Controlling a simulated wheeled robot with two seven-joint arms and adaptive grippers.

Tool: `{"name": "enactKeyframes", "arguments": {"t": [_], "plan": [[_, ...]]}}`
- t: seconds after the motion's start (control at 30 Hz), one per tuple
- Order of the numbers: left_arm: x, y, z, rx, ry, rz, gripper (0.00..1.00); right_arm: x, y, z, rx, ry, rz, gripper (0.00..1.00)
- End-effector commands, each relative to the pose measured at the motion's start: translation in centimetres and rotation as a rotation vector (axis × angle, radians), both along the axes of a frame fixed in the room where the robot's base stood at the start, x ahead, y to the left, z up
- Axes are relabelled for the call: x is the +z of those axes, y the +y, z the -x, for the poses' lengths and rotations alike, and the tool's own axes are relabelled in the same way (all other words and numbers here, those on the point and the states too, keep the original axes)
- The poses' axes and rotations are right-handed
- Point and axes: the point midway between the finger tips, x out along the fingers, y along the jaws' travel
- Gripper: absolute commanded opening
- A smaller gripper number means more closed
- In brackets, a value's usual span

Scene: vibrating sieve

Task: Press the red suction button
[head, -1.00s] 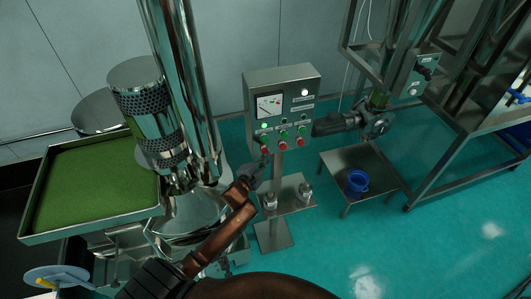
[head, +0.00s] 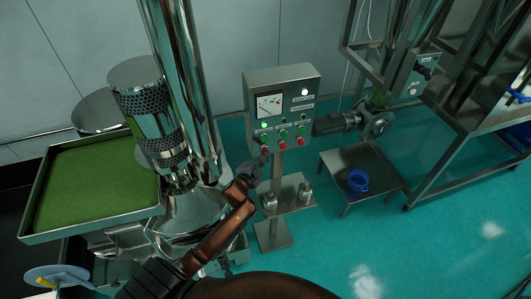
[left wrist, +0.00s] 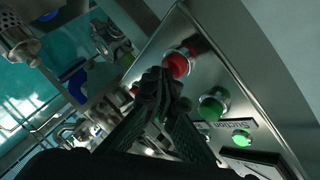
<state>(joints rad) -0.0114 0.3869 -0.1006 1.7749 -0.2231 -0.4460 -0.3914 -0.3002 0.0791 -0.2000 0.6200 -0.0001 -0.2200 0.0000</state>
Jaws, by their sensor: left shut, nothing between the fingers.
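The red suction button (left wrist: 179,63) is in the left wrist view, in line with a green button (left wrist: 213,105) and the "Suction" label. In the head view the red button (head: 264,149) is the lowest of the left column on the grey control box (head: 281,80). My left gripper (head: 261,159) is shut and empty, just below that button. In the left wrist view its fingertips (left wrist: 159,77) overlap the button's near edge; I cannot tell if they touch it. My right gripper is not in view.
Other red and green buttons sit close beside on the box. The steel sieve column (head: 190,90) and green tray (head: 95,185) stand left. A blue container (head: 358,180) rests on a low steel table (head: 350,160) at right. Teal floor (head: 420,240) is open at lower right.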

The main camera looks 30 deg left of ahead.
Motion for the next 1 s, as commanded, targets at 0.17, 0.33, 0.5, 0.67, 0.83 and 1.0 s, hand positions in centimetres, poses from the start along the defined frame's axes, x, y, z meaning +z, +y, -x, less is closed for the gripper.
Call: {"name": "enactKeyframes", "arguments": {"t": [0.17,0.33,0.5,0.67,0.83,1.0], "plan": [[0.0,0.2,-0.1,0.002,0.001,0.0,0.0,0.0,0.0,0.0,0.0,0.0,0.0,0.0],[0.0,0.4,-0.2,0.002,0.001,0.0,0.0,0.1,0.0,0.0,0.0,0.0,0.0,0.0],[0.0,0.4,-0.2,0.002,0.001,0.0,0.0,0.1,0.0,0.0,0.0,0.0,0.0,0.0],[0.0,0.3,-0.2,0.002,0.001,0.001,0.0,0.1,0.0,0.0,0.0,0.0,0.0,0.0],[0.0,-0.2,0.3,0.001,0.001,0.001,0.0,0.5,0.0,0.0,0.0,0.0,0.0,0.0],[0.0,-1.0,0.9,0.0,0.0,0.002,0.0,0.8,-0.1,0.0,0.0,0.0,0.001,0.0]]}}
